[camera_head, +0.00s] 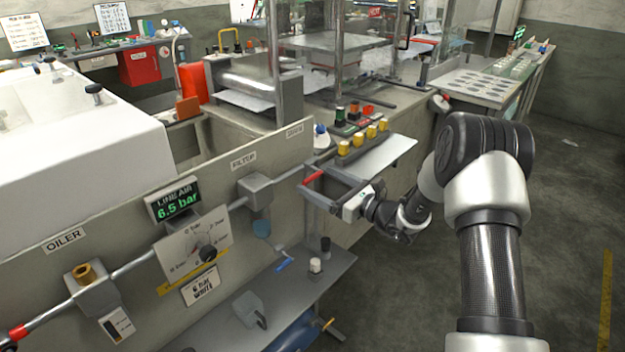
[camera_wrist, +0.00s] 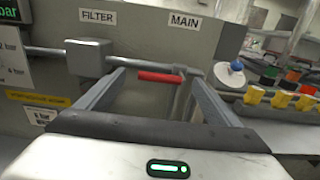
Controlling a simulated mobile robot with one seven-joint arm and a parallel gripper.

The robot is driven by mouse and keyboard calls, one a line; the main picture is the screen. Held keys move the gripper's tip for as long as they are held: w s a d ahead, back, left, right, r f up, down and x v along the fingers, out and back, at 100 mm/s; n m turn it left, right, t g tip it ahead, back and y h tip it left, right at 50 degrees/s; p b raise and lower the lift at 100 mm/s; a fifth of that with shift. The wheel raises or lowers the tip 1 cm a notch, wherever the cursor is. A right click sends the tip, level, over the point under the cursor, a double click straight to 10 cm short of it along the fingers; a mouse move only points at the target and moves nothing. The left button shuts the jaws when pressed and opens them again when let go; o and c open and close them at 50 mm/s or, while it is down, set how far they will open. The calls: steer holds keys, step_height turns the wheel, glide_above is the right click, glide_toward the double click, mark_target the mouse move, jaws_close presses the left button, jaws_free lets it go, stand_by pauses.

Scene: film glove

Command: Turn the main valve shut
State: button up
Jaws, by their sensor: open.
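The main valve shows as a red lever handle (camera_wrist: 160,77) in the wrist view, on the pipe below the MAIN label (camera_wrist: 184,21). The lever lies nearly level, roughly along the pipe. In the head view the red lever (camera_head: 314,177) shows at the right end of the grey panel. My gripper (camera_head: 311,179) is open, its two fingers reaching left toward the panel. In the wrist view my gripper (camera_wrist: 157,75) has its fingertips either side of the lever, with a gap at each side. Whether they reach as deep as the lever I cannot tell.
The FILTER block (camera_head: 256,192) and the line air display (camera_head: 174,199) are left of the valve on the panel. Yellow knobs (camera_head: 363,139) and a blue-capped part (camera_head: 321,137) stand close to the right. A lower shelf (camera_head: 290,300) holds small items.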

mark_target(314, 179)
steer(key=shift+x, duration=1.75)
steer(key=c, duration=1.5)
